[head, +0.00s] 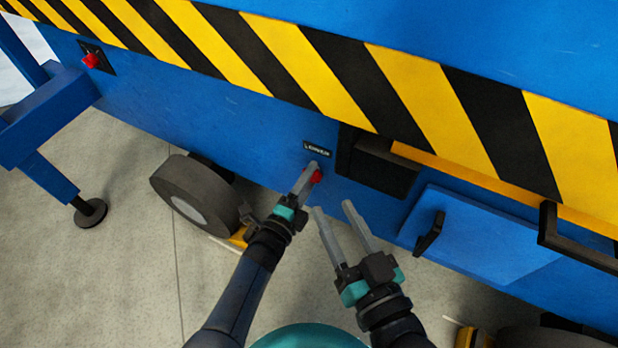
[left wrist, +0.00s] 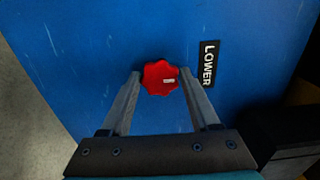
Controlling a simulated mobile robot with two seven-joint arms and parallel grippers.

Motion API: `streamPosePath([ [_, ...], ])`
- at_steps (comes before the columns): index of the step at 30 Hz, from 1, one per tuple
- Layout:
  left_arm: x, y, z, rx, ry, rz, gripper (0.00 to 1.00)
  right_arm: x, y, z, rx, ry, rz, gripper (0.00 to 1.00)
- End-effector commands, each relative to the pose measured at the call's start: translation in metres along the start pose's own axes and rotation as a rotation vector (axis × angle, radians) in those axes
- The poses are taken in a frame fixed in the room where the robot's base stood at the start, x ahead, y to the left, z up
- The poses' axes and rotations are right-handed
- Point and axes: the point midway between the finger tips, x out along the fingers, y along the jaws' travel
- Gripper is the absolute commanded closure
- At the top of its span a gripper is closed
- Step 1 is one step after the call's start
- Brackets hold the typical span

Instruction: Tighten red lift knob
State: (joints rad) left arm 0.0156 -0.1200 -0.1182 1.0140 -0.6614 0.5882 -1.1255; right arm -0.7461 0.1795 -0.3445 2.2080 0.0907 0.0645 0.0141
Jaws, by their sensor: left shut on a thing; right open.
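The red lift knob (head: 317,177) sits on the blue machine panel, just below a black label reading LOWER (head: 317,149). In the left wrist view the knob (left wrist: 160,77) is a scalloped red disc with a small pale mark, and the label (left wrist: 209,63) is to its right. My left gripper (head: 308,178) is at the panel, its fingers on either side of the knob and shut on it; the fingers partly hide the knob in the head view. My right gripper (head: 333,207) is open and empty, lower and to the right, apart from the panel.
A black recess (head: 375,170) lies right of the knob, and a blue hatch with a black handle (head: 430,233) is further right. A wheel (head: 193,196) stands at lower left. A red switch (head: 91,60) and a blue outrigger leg (head: 48,180) are at far left.

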Motion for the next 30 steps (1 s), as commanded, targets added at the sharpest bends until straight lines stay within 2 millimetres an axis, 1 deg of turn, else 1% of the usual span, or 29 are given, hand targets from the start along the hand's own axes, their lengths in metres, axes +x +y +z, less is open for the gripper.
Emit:
streamPosePath([
  [13,-0.0008,0.0010,0.0001,0.014,0.000,0.002,0.94,0.0000,0.0002,0.0002,0.000,-0.001,0.001,0.50],
  [14,-0.0007,0.0010,0.0001,0.014,0.000,0.002,0.35,0.0000,0.0002,0.0002,0.001,-0.001,0.001,0.50],
  [18,-0.0006,0.0008,0.0000,0.013,0.000,0.002,0.19,0.0001,0.0002,0.0002,0.002,0.000,0.002,0.50],
  [21,-0.0004,0.0006,0.0000,0.012,0.000,0.001,0.09,0.0002,0.0002,0.0001,0.002,0.000,0.003,0.50],
  [30,-0.0011,0.0001,0.0000,0.011,0.000,0.001,0.09,0.0002,0.0002,0.0000,0.002,-0.001,0.003,0.50],
])
